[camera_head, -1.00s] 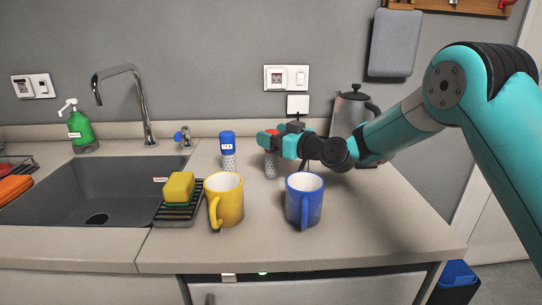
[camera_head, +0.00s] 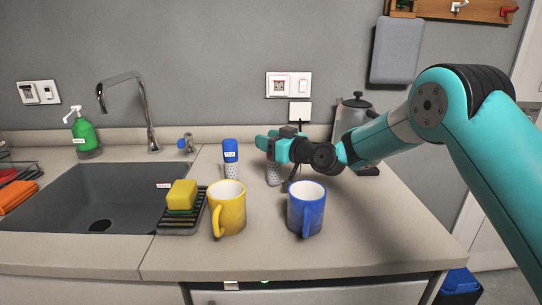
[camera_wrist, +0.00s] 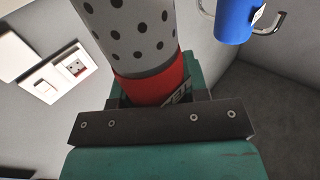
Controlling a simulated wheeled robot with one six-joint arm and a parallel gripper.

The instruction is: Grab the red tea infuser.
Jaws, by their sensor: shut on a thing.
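The red tea infuser has a red labelled top (camera_wrist: 150,88) and a pale, perforated metal body (camera_wrist: 132,38), seen close up in the wrist view. In the head view its body (camera_head: 273,176) shows below my gripper, while its red top is hidden behind the fingers. My gripper (camera_head: 266,143) is shut on the red top. The body hangs close above or stands on the counter; I cannot tell which.
A blue infuser (camera_head: 231,152) stands just left of my gripper. A yellow mug (camera_head: 229,212) and a blue mug (camera_head: 305,212) stand in front. A kettle (camera_head: 352,118) is behind my arm. The sink (camera_head: 95,195) lies left; the counter's right front is clear.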

